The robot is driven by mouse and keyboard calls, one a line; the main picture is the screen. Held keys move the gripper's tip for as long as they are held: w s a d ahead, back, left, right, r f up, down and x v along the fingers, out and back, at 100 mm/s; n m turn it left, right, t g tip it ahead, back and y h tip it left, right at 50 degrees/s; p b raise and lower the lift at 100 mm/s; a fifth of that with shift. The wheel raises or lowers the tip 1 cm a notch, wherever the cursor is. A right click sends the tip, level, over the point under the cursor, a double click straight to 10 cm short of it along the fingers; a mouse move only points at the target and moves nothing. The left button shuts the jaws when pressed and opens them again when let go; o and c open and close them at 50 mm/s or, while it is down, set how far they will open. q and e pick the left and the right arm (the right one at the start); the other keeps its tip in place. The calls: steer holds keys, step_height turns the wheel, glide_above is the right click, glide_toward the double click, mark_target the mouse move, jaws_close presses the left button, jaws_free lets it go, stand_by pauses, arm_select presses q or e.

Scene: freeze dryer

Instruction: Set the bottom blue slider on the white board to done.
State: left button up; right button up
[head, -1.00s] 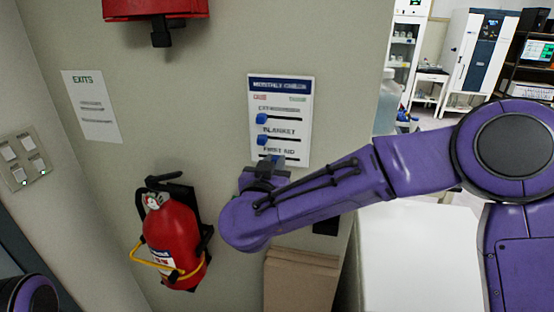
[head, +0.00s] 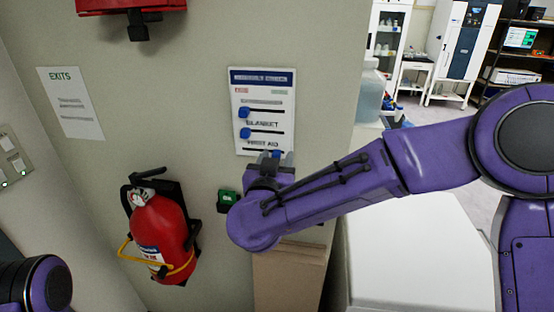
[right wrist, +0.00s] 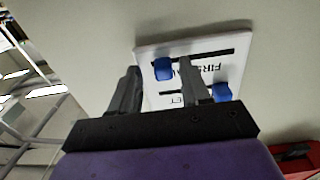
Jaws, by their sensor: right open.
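The white board (head: 238,142) hangs on the wall with a blue header, red text at upper left and green text at upper right. The top blue slider (head: 244,112) and middle blue slider (head: 245,132) are at the left of their slots. The bottom blue slider (head: 277,153) is mostly hidden behind my right gripper (head: 273,158). In the right wrist view the board is upside down; the bottom slider (right wrist: 163,68) appears between the open fingers, at the board's right end of its slot. Contact cannot be told. My left gripper is out of view.
A red fire extinguisher (head: 163,228) hangs at lower left of the board. A small green box (head: 228,201) is on the wall below the board. An exits sheet (head: 70,102) is to the left. A white surface (head: 410,255) lies below my right arm.

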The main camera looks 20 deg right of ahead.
steer(key=b+v, duration=0.2)
steer(key=v, duration=0.8)
steer(key=shift+b, duration=0.4)
